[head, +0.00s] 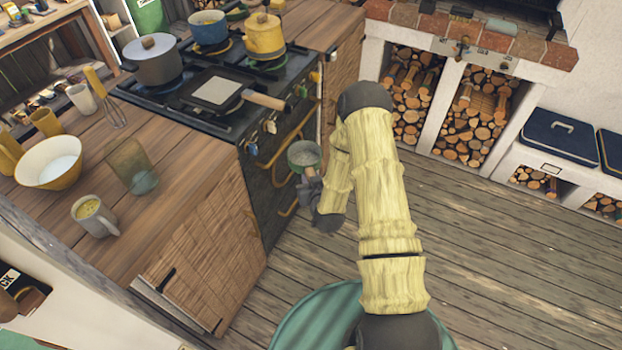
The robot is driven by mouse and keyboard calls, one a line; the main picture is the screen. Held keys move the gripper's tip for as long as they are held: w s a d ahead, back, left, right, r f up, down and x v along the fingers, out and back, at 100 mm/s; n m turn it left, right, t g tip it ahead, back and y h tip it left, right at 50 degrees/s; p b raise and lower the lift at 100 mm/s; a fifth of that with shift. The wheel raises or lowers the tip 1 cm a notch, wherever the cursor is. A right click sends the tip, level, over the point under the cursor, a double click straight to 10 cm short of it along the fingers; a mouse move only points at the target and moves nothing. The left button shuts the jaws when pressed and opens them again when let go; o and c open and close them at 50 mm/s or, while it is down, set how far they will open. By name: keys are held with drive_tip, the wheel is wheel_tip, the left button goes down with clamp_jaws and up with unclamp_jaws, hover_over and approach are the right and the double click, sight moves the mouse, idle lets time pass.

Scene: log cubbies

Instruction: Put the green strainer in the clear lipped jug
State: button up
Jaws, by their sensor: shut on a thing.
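My gripper (309,173) is shut on the green strainer (304,155), a small round bowl shape with a green rim and a grey inside. It holds the strainer in the air in front of the stove, right of the wooden counter. The clear lipped jug (132,164) appears to be the see-through, greenish vessel on the counter to the left, well apart from the strainer. Its lip cannot be made out clearly. My arm covers part of the floor and cabinets behind the gripper.
The wooden counter (190,187) also holds a grey mug (94,216), a cream bowl (48,163), cups and a whisk (113,112). The stove (222,118) carries a grey pot (154,60), a pan (217,91), and blue and yellow pots. The floor at right is clear.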

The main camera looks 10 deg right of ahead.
wheel_tip(320, 180, down, 8)
drive_tip(key=b, duration=0.6)
drive_tip(key=shift+b, duration=0.35)
drive_tip(key=shift+w, duration=0.1)
